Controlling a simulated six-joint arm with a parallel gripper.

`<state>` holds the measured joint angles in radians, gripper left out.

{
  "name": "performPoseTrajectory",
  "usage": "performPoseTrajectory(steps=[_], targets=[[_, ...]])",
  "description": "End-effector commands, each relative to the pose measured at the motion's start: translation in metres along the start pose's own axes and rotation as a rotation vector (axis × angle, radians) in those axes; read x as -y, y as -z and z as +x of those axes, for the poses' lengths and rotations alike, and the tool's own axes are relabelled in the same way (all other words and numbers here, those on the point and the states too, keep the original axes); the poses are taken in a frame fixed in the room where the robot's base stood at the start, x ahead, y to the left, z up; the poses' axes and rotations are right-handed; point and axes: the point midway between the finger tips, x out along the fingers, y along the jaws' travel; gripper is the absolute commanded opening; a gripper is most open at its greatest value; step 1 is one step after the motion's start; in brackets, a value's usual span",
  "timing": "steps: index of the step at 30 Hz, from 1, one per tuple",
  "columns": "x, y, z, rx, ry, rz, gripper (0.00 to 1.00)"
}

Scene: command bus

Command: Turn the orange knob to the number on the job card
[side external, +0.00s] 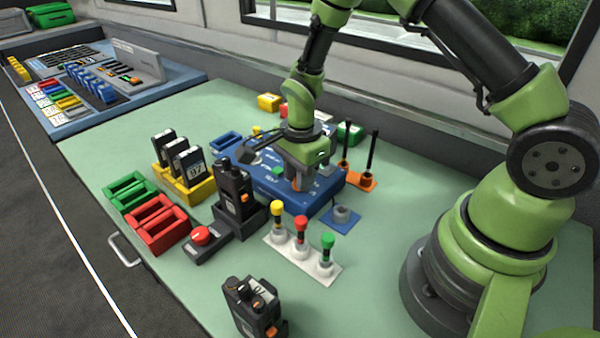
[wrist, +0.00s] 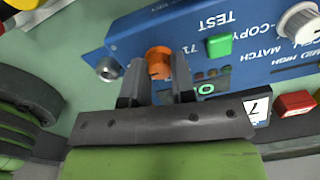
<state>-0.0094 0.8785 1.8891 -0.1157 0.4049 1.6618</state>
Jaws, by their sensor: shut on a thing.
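The orange knob (wrist: 158,63) sits on the front part of the blue console (wrist: 130,40), which also shows in the side external view (side external: 325,201). My gripper (wrist: 159,82) is shut on the knob, one finger on either side of it. In the side external view my gripper (side external: 299,183) points down over the right part of the console and hides the knob. A white card (wrist: 257,107) with a dark edge and what looks like a 7 is partly cut off by my gripper; I cannot tell whether it is the job card. The knob's pointer is unclear.
A green button (wrist: 219,46) and a white knob (wrist: 300,22) are on the console. A black radio in a holder (side external: 236,196), a white rack with coloured-top items (side external: 290,246) and an orange holder with black rods (side external: 361,180) stand close around. The front tabletop is partly clear.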

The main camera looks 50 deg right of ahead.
Motion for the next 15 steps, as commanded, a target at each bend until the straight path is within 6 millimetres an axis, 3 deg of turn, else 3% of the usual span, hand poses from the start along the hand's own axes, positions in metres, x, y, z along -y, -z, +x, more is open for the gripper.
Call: performPoseTrajectory(steps=[10, 11, 14, 15], targets=[[-0.0006, -0.0006, -0.0002, 0.0, -0.002, 0.005, 0.0], [-0.0006, -0.0006, -0.0002, 0.0, -0.002, 0.004, 0.26], [-0.0005, -0.0005, -0.0002, 0.0, -0.002, 0.004, 0.49], [-0.0004, -0.0004, -0.0002, 0.0, -0.002, 0.004, 0.5]])
